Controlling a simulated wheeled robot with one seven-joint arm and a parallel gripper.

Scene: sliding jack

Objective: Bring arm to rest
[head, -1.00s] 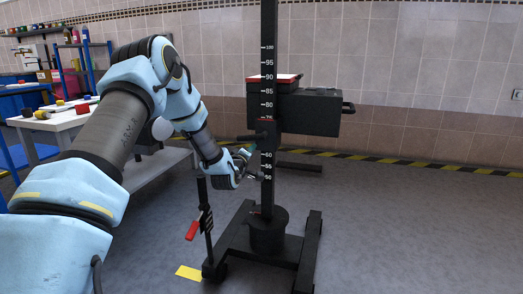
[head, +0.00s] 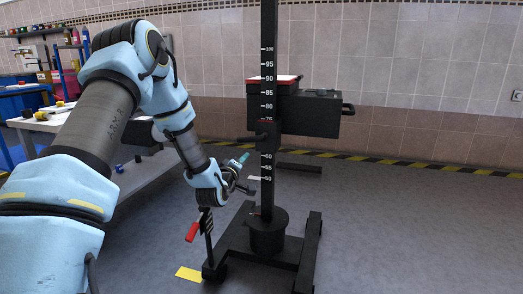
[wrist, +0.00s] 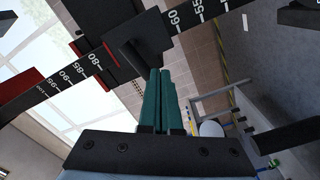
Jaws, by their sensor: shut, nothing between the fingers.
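My arm reaches forward from the left in the head view. My gripper (head: 242,159) is shut and empty, its green fingertips just left of the black column (head: 268,100) of the sliding jack. In the wrist view the green fingers (wrist: 159,100) lie side by side and point toward the black slider block (wrist: 140,40) on the column. I see no clear contact between them. In the head view the slider (head: 263,133) sits a little below the 75 mark. A dark box (head: 310,115) is behind the column.
The jack's wheeled base (head: 268,240) stands on the grey floor. A white table (head: 60,122) with small items is at the left. The floor at the right is open.

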